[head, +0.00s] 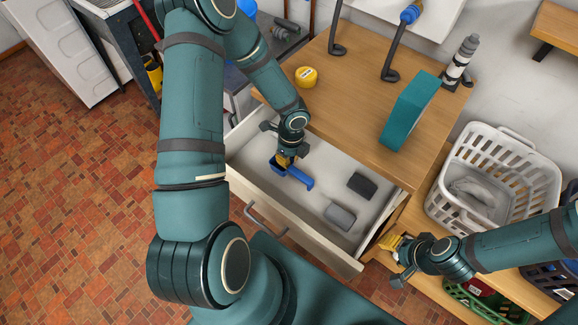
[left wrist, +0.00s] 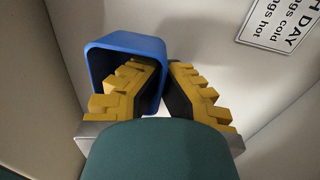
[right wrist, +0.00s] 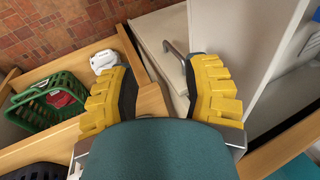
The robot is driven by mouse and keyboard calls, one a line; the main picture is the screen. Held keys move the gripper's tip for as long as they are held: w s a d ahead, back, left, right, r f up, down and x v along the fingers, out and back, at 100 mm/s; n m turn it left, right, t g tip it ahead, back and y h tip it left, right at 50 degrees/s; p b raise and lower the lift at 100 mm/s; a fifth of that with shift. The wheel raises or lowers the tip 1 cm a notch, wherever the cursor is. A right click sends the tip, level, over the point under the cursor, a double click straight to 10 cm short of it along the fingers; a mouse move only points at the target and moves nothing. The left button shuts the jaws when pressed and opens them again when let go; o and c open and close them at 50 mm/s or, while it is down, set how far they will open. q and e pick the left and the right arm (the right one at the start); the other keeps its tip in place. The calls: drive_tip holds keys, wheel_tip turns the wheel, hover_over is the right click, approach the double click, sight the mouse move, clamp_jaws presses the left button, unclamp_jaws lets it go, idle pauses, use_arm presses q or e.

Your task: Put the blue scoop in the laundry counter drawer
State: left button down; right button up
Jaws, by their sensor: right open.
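The blue scoop (head: 300,176) is inside the open laundry counter drawer (head: 255,208), near its left part, with its handle pointing right. I cannot tell whether it touches the drawer floor. My left gripper (head: 285,158) reaches down into the drawer and is shut on the scoop's rim. In the left wrist view, one yellow finger is inside the scoop's bowl (left wrist: 100,55) and the other is outside, the wall between the tips (left wrist: 164,68). My right gripper (head: 392,244) is open and empty beside the drawer's right end; its spread fingers show in the right wrist view (right wrist: 160,75).
A dark block (head: 362,185) and a grey block (head: 340,216) lie in the drawer's right half. On the counter (head: 340,110) stand a yellow tin (head: 306,77) and a teal box (head: 410,110). A white laundry basket (head: 490,165) stands right of the counter.

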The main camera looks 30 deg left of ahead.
use_arm(q)
drive_tip(key=shift+f+b, duration=0.4)
drive_tip(key=shift+f, duration=1.2)
drive_tip(key=shift+f, duration=0.15)
drive_tip(key=c, duration=1.1)
unclamp_jaws()
drive_tip(key=shift+c, duration=0.2)
